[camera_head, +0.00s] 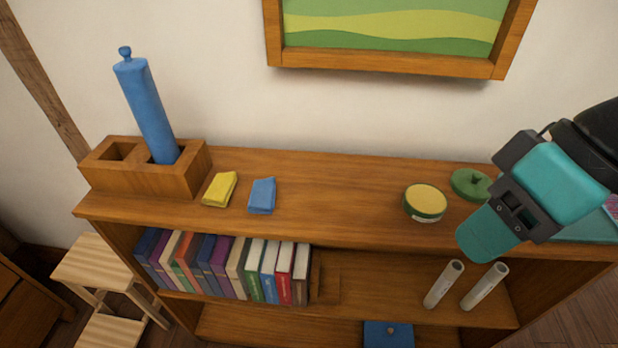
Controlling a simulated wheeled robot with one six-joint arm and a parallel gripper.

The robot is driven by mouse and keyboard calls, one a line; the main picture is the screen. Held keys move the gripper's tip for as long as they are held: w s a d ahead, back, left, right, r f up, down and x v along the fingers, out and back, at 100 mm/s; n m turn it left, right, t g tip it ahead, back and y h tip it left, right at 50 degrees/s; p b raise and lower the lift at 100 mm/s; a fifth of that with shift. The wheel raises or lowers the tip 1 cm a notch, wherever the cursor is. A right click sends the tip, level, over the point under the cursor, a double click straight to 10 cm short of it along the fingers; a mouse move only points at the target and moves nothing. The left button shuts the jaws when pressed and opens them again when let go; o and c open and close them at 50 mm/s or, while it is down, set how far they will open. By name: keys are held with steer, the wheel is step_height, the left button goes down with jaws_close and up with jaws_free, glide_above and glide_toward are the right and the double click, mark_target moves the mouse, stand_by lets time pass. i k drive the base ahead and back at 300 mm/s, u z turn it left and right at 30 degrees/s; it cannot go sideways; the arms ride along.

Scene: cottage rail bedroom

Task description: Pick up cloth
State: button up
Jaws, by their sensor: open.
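Two small folded cloth-like pieces lie on the wooden shelf top (330,200), left of its middle. One is a yellow cloth (219,189) and the other a blue cloth (262,196), side by side with a small gap. My gripper (487,236) is at the right, above the front edge of the shelf. It is teal and dark grey, open, far to the right of both cloths. No held thing shows in it. My arm hides part of the right end of the shelf.
A wooden holder (180,180) with a tall blue cylinder (149,110) stands left of the cloths. A yellow-topped round tin (425,202) and a green lid (471,184) are near my gripper. Books (225,265) and two white tubes (444,284) fill the lower shelf. The middle top is clear.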

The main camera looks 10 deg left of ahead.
mark_target(219, 191)
steer(key=u, duration=0.45)
steer(key=k, duration=0.55)
steer(key=u, duration=1.4)
steer(key=i, duration=1.1)
steer(key=z, duration=0.7)
